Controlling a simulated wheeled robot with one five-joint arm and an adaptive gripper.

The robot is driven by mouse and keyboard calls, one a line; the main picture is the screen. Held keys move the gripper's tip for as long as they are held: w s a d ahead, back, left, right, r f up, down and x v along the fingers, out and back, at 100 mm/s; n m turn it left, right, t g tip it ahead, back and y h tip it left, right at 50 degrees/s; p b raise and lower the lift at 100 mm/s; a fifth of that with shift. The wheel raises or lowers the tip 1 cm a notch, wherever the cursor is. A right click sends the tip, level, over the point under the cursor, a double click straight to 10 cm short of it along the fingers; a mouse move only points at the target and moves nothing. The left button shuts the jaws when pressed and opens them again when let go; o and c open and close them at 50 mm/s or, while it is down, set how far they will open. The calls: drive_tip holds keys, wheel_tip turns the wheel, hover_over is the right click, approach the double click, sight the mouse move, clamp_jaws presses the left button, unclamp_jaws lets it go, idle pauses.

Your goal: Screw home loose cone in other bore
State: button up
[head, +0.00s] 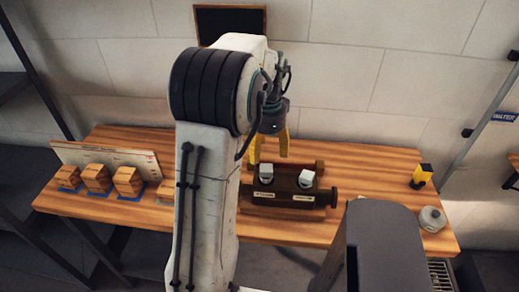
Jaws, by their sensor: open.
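A dark brown block (288,200) with pale labels on its front stands on the wooden bench. Two light grey pieces show on its top: a left one (266,173) and a right one (306,179). They may be the cones; at this size I cannot tell their full shape, which is loose, or how deep each sits in a bore. My gripper (269,157) has yellow fingers and points down, open, with nothing visible between them. It appears above or behind the left grey piece; I cannot tell the exact gap. My arm hides part of the bench left of the block.
Wooden blocks (97,178) on blue pads stand at the bench's left, before a pale board (105,157). A yellow-and-black item (421,176) and a round grey item (432,218) are at the right. The bench (375,170) is clear right of the block.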

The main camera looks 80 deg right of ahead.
sight(266, 167)
drive_tip(key=m, duration=0.2)
drive_tip(key=shift+a+m, duration=0.25)
drive_tip(key=shift+m, duration=0.15)
drive_tip(key=shift+f+m, duration=0.2)
drive_tip(key=shift+m, duration=0.2)
drive_tip(key=shift+f+p, duration=0.3)
drive_tip(key=shift+f, duration=3.2)
drive_tip(key=shift+c, duration=0.2)
drive_tip(key=c, duration=1.1)
drive_tip(key=o, duration=1.1)
drive_tip(key=shift+o, duration=0.2)
